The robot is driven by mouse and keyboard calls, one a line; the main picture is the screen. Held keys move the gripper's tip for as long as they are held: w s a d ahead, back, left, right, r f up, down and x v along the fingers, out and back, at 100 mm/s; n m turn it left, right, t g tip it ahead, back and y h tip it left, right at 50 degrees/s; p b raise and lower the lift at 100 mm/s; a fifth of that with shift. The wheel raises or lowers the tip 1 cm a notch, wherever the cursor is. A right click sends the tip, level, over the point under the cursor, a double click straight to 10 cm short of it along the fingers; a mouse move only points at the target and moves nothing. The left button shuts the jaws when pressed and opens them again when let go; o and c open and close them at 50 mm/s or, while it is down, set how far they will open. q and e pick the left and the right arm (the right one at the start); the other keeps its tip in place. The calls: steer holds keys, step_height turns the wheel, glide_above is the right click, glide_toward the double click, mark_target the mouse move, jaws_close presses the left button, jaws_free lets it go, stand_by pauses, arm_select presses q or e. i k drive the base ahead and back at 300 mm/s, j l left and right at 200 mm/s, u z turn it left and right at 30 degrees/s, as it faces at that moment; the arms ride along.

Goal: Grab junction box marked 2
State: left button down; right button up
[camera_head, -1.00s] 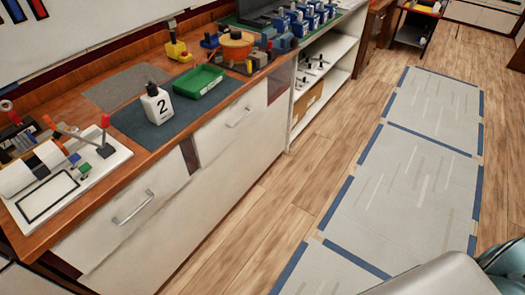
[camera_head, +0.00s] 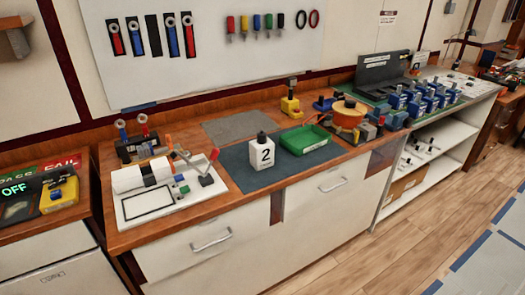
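The junction box marked 2 (camera_head: 262,153) is a small white box with a black knob on top and a black "2" on its front face. It stands upright on a dark blue-grey mat (camera_head: 236,170) on the wooden counter, just left of a green tray. Nothing touches it. Neither of my grippers shows in the head view.
A green tray (camera_head: 304,139) sits right of the box. A white test fixture with a lever (camera_head: 160,190) is to the left. An orange reel (camera_head: 348,113) and several blue breakers (camera_head: 420,100) stand further right. The floor in front of the drawers (camera_head: 330,268) is clear.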

mark_target(261, 153)
steer(key=i+l+u, duration=0.1)
steer(key=l, duration=0.25)
steer(key=i+l, duration=0.2)
steer(key=l, duration=0.15)
steer(key=i+l+u, duration=0.15)
steer(key=l, duration=0.15)
steer(key=i+l+u, duration=0.1)
steer(key=l, duration=0.3)
steer(key=i+l, duration=0.15)
steer(key=l, duration=0.2)
steer(key=i+u, duration=0.05)
